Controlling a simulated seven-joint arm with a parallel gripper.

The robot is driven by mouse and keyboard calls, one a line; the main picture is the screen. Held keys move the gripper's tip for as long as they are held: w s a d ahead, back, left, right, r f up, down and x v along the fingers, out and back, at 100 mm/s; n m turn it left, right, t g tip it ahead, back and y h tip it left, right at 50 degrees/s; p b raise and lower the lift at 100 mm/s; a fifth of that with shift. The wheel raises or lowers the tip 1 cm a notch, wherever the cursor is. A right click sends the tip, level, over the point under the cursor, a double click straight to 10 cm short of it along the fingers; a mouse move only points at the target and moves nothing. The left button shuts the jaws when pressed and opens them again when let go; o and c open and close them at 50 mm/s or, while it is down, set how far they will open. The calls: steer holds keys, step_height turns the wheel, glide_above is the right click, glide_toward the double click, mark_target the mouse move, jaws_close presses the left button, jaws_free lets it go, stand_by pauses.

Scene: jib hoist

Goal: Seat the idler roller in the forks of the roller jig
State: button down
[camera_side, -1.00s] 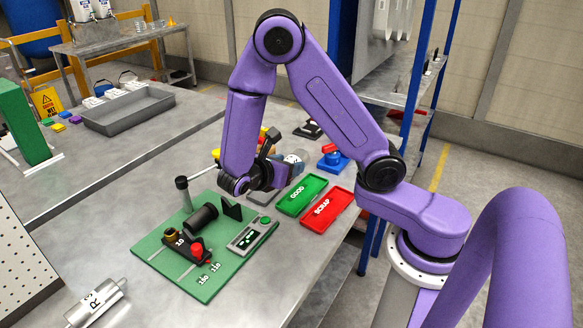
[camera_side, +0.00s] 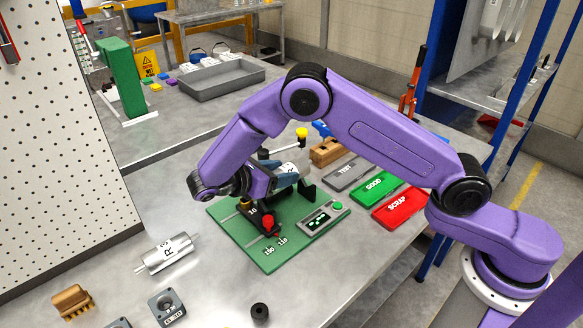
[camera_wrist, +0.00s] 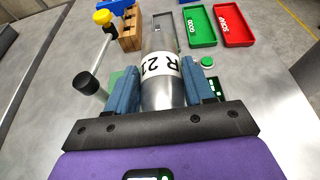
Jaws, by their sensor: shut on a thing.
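My gripper (camera_wrist: 163,88) is shut on a silver metal roller (camera_wrist: 166,70), with a white label reading "R 2" and a partly cut-off character. Its two blue fingers press on either side. In the side view, my gripper (camera_side: 283,178) is over the back part of the green jig plate (camera_side: 268,256). The arm hides much of the jig and the held roller there, so I cannot tell how the roller sits against the forks. A black bracket with a red knob (camera_side: 268,224) stands at the plate's front. A second silver roller (camera_side: 168,254), labelled R 3, lies on the table left of the plate.
A grey display box with a green button (camera_side: 324,218) sits on the plate's right side. TEST, GOOD (camera_side: 378,187) and SCRAP (camera_side: 401,209) trays lie to the right. A wooden block (camera_side: 326,152) is behind. Small parts lie in front; a pegboard stands left.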

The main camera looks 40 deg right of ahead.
steer(key=shift+f, duration=2.3)
steer(key=shift+f, duration=1.1)
steer(key=shift+c, duration=1.7)
jaws_free()
steer(key=v, duration=1.7)
steer(key=shift+a, duration=0.15)
steer(key=shift+r, duration=0.15)
